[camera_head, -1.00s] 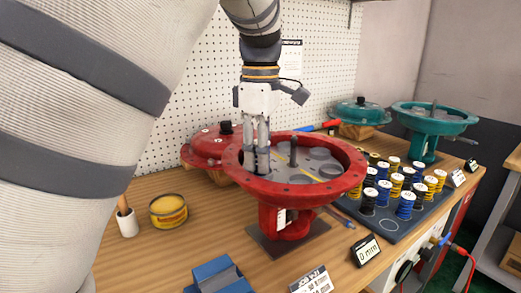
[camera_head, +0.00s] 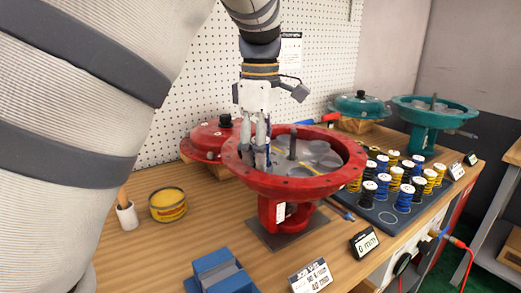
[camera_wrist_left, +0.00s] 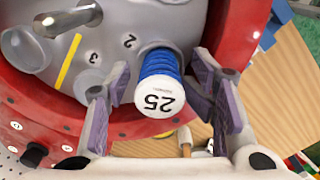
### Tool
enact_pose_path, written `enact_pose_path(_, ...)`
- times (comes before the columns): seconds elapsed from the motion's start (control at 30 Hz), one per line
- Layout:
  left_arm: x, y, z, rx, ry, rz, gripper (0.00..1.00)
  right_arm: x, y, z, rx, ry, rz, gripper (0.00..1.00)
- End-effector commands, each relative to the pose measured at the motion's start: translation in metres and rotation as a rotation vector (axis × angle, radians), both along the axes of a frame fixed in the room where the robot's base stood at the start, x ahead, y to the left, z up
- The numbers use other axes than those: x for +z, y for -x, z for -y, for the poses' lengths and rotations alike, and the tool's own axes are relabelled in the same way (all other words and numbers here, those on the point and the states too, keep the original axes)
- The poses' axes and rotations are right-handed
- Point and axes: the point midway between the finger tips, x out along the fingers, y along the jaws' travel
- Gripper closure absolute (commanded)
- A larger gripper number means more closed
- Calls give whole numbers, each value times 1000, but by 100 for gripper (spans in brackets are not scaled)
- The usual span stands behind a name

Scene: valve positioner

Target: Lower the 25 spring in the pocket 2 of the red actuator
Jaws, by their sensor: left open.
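The blue spring with a white cap marked 25 (camera_wrist_left: 160,90) stands at a pocket beside the marking 2 in the left wrist view. Its lower end meets the pocket; how deep it sits is hard to tell. The red actuator (camera_head: 345,178) is an open red bowl on a stand, with a grey pocketed plate (camera_head: 318,152) inside. My left gripper (camera_head: 257,165) points down into the bowl at its left side. In the wrist view its open fingers (camera_wrist_left: 165,105) are on both sides of the spring, with gaps. My right gripper is not in view.
A dark tray (camera_head: 380,216) with several blue, yellow and black springs lies right of the actuator. A red cover (camera_head: 205,145) and a teal actuator (camera_head: 425,118) stand behind.

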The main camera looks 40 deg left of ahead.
Motion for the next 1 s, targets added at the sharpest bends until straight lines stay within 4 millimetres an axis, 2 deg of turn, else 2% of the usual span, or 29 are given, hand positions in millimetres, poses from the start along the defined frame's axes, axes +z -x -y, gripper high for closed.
enact_pose_path(0.13,1,1,0,0,-1,-1,48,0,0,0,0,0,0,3)
enact_pose_path(0.23,14,0,-1,0,-1,2,48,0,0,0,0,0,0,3)
enact_pose_path(0.5,85,-1,0,-1,-1,5,48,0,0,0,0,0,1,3)
enact_pose_path(0.63,109,-1,0,0,-1,2,48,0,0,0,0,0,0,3)
enact_pose_path(0.77,119,0,0,0,-1,0,48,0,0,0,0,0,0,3)
enact_pose_path(1.0,120,0,0,0,0,-1,48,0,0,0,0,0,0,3)
